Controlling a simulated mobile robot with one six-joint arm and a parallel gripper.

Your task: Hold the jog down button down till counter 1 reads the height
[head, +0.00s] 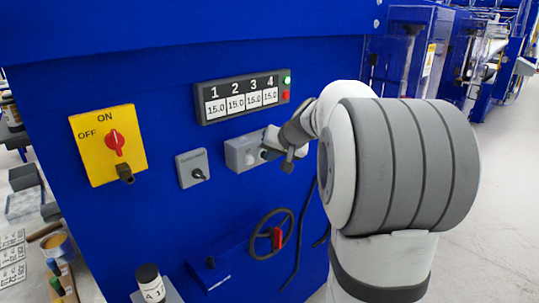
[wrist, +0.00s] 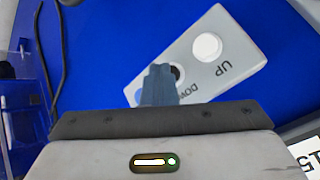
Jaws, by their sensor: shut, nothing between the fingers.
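The jog box (head: 240,153) is a grey box on the blue panel below the counter display. My gripper (head: 288,158) is shut and empty, at the box's right end. In the wrist view its fingertips (wrist: 158,72) lie over the DOWN button and partly hide it. I cannot tell whether they touch or press it. The counter display (head: 243,95) shows 15.0 under 1, and 15.0 under the others.
A yellow ON/OFF switch plate (head: 95,150) and a small grey selector box (head: 188,167) are to the left. A handwheel (head: 270,234) with a red part is below. A green light (head: 287,79) shows on the display's right end. A bottle (head: 150,282) stands at the front.

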